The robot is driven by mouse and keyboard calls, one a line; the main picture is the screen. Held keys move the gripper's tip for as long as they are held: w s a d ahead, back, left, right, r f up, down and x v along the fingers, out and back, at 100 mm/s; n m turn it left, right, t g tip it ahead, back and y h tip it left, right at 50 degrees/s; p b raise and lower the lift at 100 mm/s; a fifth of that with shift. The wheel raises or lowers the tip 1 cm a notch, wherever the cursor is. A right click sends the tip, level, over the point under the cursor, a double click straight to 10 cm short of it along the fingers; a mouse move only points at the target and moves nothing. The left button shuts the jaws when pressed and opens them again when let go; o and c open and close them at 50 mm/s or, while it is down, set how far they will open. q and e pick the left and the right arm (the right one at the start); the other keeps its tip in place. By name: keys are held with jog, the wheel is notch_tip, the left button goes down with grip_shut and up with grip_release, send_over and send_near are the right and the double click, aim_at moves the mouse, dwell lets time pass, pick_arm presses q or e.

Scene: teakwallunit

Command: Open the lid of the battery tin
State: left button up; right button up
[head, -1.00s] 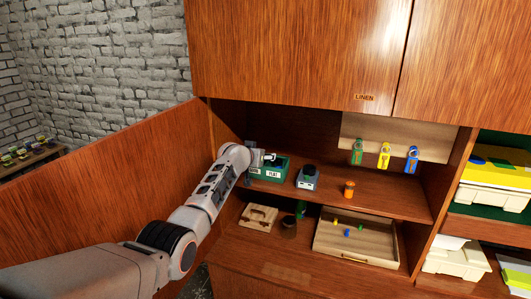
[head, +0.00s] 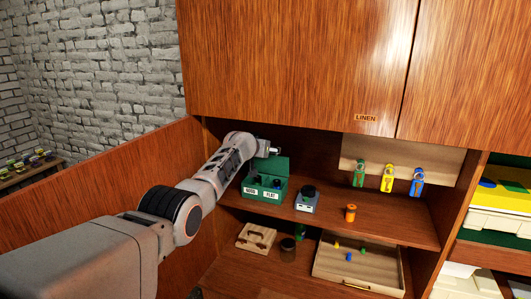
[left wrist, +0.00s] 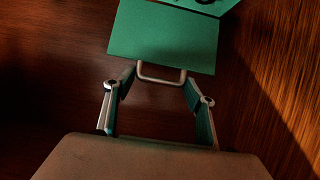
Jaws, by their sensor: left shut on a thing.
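The green battery tin (head: 264,194) stands on the shelf at the left, with labels on its front reading "GOOD" and "FLAT". Its lid (head: 274,164) is tilted up and the inside shows, with small dark and blue things in it. My left gripper (head: 272,150) is at the top of the raised lid. In the left wrist view, the green lid (left wrist: 163,36) fills the upper middle, and its metal handle (left wrist: 161,79) sits between the two fingers of my left gripper (left wrist: 157,87), which is shut on it. My right gripper is out of view.
A small blue-grey device (head: 306,200) with a dark top stands right of the tin. An orange piece (head: 350,213) is farther right. Three coloured clips hang on the back board (head: 402,160). A wooden tray (head: 358,284) lies below. The cabinet's left side panel (head: 110,183) is close to my arm.

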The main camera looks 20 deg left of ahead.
pick_arm(q)
jog(key=shift+w+d+r, duration=0.1)
jog(key=shift+w+r, duration=0.2)
jog(key=shift+r, duration=0.2)
jog(key=shift+w+d+r, duration=0.1)
jog(key=shift+w+r, duration=0.15)
jog(key=shift+r, duration=0.25)
jog(key=shift+w+d+f, duration=0.1)
jog(key=shift+w+f, duration=0.05)
jog(key=shift+w, duration=0.15)
jog(key=c, duration=0.4)
jog(key=o, duration=1.3)
jog(key=shift+f, duration=0.15)
jog(key=shift+c, duration=0.2)
jog(key=o, duration=0.5)
jog(key=shift+s+f, duration=0.1)
jog(key=shift+f, duration=0.1)
jog(key=shift+s, duration=0.25)
jog(key=v, duration=1.1)
jog(key=shift+s+r, duration=0.2)
jog(key=shift+s, duration=0.1)
